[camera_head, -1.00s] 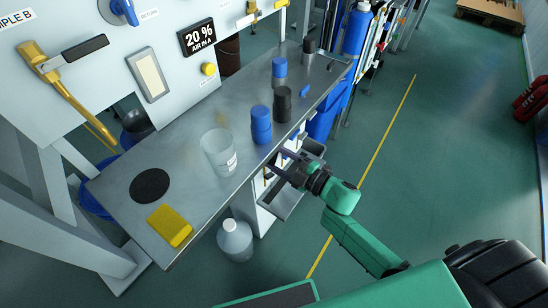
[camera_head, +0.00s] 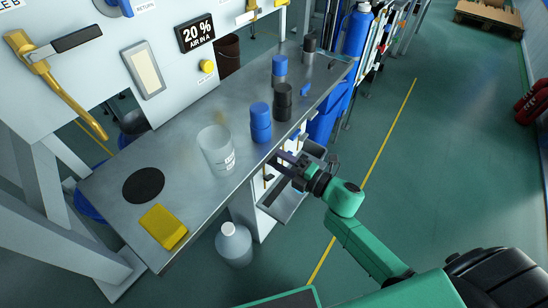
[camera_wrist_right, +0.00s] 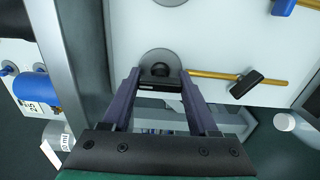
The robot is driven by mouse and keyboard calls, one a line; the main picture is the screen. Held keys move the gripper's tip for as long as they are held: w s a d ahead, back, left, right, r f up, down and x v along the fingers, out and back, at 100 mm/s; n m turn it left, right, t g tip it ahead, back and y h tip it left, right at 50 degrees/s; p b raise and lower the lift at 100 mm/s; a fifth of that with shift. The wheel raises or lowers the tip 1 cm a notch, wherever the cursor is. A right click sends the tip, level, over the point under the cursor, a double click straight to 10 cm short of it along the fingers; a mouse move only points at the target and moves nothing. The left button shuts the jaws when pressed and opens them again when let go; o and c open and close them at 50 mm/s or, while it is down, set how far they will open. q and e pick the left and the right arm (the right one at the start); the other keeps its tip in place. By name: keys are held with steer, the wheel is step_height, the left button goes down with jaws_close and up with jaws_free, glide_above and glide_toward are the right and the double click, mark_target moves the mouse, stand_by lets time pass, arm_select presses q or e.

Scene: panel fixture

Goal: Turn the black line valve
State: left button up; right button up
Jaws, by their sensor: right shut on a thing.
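My right gripper (camera_head: 289,163) is at the front edge of the metal bench in the head view, its arm coming in from the lower right. In the right wrist view the gripper (camera_wrist_right: 159,78) has its two fingers on either side of a black valve handle (camera_wrist_right: 160,85) and is shut on it. The handle sits in front of a round grey disc (camera_wrist_right: 150,60) on a white panel. A brass pipe (camera_wrist_right: 210,75) runs right from there to another black lever (camera_wrist_right: 246,84). In the head view the held handle is hidden. My left gripper is out of view.
The metal bench (camera_head: 190,195) carries a clear beaker (camera_head: 216,150), blue and black containers (camera_head: 261,122), a black disc (camera_head: 143,185) and a yellow block (camera_head: 164,226). A white bottle (camera_head: 234,243) stands on the floor below.

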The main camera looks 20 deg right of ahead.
steer(key=shift+f, duration=0.1)
steer(key=o, duration=1.4)
steer(key=v, duration=1.4)
steer(key=shift+s+d, duration=0.15)
steer(key=shift+s, duration=0.15)
